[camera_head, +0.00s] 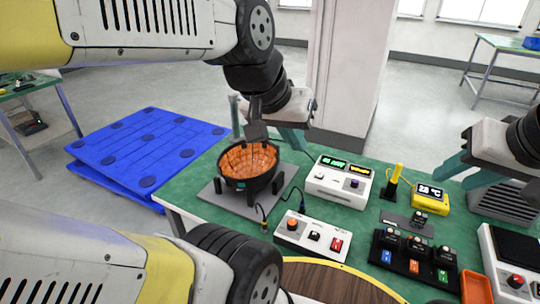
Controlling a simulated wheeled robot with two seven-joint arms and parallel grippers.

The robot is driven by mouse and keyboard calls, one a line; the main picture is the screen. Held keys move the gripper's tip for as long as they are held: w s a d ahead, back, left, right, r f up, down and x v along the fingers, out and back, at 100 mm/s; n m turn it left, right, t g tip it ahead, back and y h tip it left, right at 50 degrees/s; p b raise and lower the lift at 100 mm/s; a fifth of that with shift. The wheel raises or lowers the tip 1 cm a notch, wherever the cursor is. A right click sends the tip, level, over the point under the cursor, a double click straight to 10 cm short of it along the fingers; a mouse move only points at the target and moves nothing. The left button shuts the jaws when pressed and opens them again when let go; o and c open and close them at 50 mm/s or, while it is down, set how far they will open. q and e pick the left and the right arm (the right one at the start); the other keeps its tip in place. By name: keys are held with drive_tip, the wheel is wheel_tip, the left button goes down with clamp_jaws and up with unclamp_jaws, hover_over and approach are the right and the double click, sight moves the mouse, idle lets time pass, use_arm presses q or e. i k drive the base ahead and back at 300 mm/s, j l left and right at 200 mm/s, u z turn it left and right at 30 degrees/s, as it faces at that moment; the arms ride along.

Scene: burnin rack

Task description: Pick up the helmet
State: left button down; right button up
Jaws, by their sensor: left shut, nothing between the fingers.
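A black round bowl-shaped object (222,178) with an orange, segmented lining stands open side up on a grey plate (213,203) on the green table. It may be the upturned helmet; I cannot tell for sure, and no other helmet shows. My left gripper (303,149) is above and behind its right rim, apart from it as far as I can see. Its teal fingers are shut and empty, partly hidden by the wrist. My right gripper (440,190) is at the right, above the table's back right part, its teal fingers apart and nothing seen between them.
A yellow meter (430,199), black module tray (405,263) and orange bin (476,288) lie further right. A blue pallet (150,145) is on the floor left.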

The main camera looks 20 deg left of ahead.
sight(242, 166)
drive_tip(key=j+u, duration=0.5)
drive_tip(key=i+j+u, duration=0.15)
drive_tip(key=j+u, duration=0.35)
drive_tip(key=j, duration=0.1)
